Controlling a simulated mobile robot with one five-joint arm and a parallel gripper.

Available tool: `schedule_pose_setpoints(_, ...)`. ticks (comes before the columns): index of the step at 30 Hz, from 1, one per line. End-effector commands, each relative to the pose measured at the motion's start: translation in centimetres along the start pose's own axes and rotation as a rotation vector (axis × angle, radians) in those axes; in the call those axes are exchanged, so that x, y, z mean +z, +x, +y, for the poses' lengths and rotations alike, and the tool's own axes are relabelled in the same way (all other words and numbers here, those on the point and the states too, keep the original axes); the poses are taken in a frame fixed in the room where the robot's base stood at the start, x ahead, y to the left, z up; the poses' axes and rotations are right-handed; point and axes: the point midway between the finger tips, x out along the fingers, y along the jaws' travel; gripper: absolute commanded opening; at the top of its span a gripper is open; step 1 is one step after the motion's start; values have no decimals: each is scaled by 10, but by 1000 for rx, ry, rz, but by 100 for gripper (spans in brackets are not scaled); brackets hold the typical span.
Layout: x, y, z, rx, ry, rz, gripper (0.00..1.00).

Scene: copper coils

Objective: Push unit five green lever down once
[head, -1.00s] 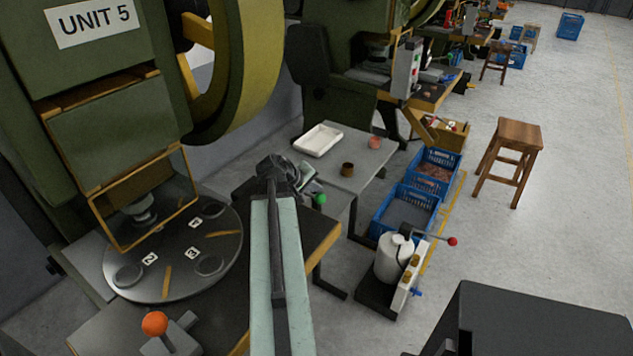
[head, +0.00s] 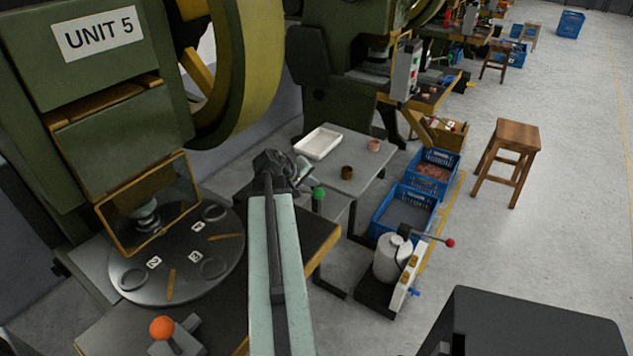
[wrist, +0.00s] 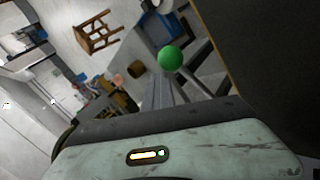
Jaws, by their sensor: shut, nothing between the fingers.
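The green lever knob (head: 319,193) stands on a thin stem at the right edge of the Unit 5 bench in the head view. It also shows as a green ball (wrist: 171,57) in the wrist view, just beyond the fingers. My gripper (head: 307,175) is shut and empty, just above and left of the knob in the head view. The wrist view shows its narrow fingers (wrist: 165,92) pointing toward the knob. I cannot tell whether they touch it. The Unit 5 sign (head: 98,33) is on the green press at left.
An orange-knobbed lever (head: 162,328) and a numbered round plate (head: 190,285) are on the Unit 5 bench. A grey side table (head: 365,172) holds a white tray (head: 318,142). Blue crates (head: 405,212) and a stool (head: 508,160) stand right, with open floor beyond.

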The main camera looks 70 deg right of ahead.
Motion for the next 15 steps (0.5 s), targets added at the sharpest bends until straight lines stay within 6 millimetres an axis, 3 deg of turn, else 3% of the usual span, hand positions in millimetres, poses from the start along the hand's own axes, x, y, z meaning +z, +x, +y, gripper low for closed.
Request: schedule_pose_setpoints(15, -12, -16, 11, 0, 0, 0, 0)
